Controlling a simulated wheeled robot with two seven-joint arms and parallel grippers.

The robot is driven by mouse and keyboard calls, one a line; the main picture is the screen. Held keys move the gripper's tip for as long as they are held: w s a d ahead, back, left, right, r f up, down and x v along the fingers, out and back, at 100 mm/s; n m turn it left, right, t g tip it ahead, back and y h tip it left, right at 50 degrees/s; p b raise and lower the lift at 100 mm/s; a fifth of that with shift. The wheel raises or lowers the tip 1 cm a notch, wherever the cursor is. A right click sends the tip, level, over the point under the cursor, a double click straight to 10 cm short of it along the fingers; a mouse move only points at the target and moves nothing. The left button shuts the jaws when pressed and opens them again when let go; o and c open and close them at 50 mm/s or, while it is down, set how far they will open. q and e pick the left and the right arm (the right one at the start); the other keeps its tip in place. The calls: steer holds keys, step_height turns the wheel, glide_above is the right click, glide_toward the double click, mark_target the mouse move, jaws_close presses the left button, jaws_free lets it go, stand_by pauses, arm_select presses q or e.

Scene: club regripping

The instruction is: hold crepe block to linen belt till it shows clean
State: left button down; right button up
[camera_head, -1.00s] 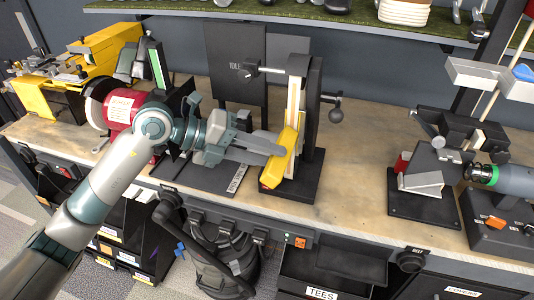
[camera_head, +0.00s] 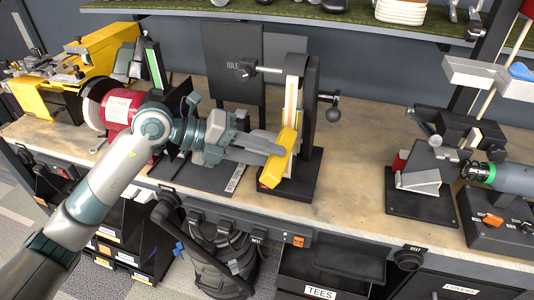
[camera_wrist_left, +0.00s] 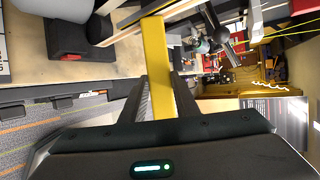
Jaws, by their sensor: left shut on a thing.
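The yellow crepe block (camera_head: 280,158) is held by my left gripper (camera_head: 268,150) at the lower front of an upright belt sander, and it also shows in the left wrist view (camera_wrist_left: 158,65). My left gripper's fingers (camera_wrist_left: 160,100) are shut on the block. The pale linen belt (camera_head: 291,98) runs up the black sander post. The block's upper part overlaps the belt in the head view; whether they touch cannot be told. The block hides the belt's lower part, so its cleanness there cannot be judged. My right gripper is not in view.
A red bench grinder (camera_head: 118,108) stands behind my left arm. The black post (camera_head: 311,110) has a knob on its right. A black-based fixture (camera_head: 420,195) and a grey cylinder with a green ring (camera_head: 508,175) are at the right. The bench between them (camera_head: 355,150) is clear.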

mark_target(264, 172)
arm_select(q)
steer(key=shift+w+a, duration=0.1)
steer(key=shift+a, duration=0.1)
steer(key=shift+d, duration=0.3)
stand_by(0.7)
steer(key=shift+a, duration=0.3)
stand_by(0.3)
steer(key=shift+s+a+p, duration=0.2)
steer(key=shift+s+a, duration=0.05)
steer(key=shift+s, duration=0.55)
steer(key=shift+s+a+p, duration=0.15)
steer(key=shift+s+a, duration=0.1)
steer(key=shift+s, duration=0.55)
steer(key=shift+s+a+p, duration=0.2)
steer(key=shift+s+a, duration=0.05)
steer(key=shift+s, duration=0.55)
steer(key=s+a+f+n+t+y+b, duration=0.1)
steer(key=a+f+n+t+b, duration=0.1)
steer(key=a+f, duration=0.4)
steer(key=s+a+f+n+t+y+b, duration=0.1)
steer(key=a+f+n+t+b, duration=0.2)
steer(key=a+f, duration=0.4)
steer(key=a, duration=0.6)
steer(key=shift+a+t+b, duration=0.2)
steer(key=shift+t+b, duration=0.1)
steer(key=shift+b, duration=0.1)
